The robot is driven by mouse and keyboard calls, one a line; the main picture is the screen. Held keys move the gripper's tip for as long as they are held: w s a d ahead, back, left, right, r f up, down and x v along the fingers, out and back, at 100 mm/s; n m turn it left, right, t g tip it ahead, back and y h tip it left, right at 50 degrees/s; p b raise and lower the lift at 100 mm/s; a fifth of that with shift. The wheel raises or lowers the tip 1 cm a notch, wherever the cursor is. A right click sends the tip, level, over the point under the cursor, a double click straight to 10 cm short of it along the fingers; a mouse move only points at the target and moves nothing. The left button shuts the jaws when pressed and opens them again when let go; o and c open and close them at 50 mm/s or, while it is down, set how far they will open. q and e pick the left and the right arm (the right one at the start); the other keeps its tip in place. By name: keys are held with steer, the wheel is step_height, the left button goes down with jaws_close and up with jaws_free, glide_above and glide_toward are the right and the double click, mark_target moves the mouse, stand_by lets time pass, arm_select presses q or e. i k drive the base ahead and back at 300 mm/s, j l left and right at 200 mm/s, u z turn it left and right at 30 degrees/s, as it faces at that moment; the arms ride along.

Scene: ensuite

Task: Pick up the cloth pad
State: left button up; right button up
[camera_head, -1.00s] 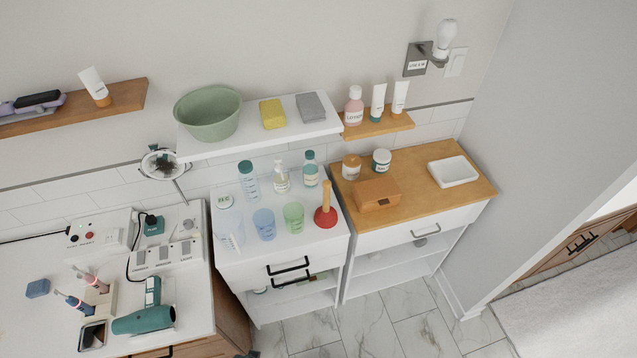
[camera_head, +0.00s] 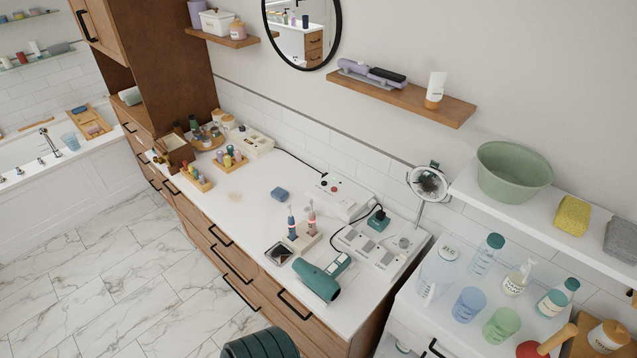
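No thing is plainly marked as the cloth pad. A small, flat beige patch (camera_head: 235,197) lies on the white counter left of the blue sponge-like block; I cannot tell whether it is cloth. A grey folded cloth-like block (camera_head: 622,241) lies on the white wall shelf at the right edge, partly cut off by the frame. A yellow sponge-like block (camera_head: 573,215) is beside it. Neither of my grippers shows in this view.
The white counter (camera_head: 265,178) holds a blue block (camera_head: 279,194), toothbrushes, a teal hair dryer (camera_head: 318,279), a power panel and bottle trays. A green basin (camera_head: 514,172) stands on the right shelf. Marble floor (camera_head: 110,265) is clear at left.

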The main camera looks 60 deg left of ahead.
mark_target(279, 194)
steer(key=u, duration=2.35)
steer(key=i+j, duration=0.15)
steer(key=j, duration=0.2)
steer(key=i+j+u, duration=0.1)
steer(key=j, duration=0.25)
steer(key=i+j, duration=0.15)
steer(key=j, duration=0.2)
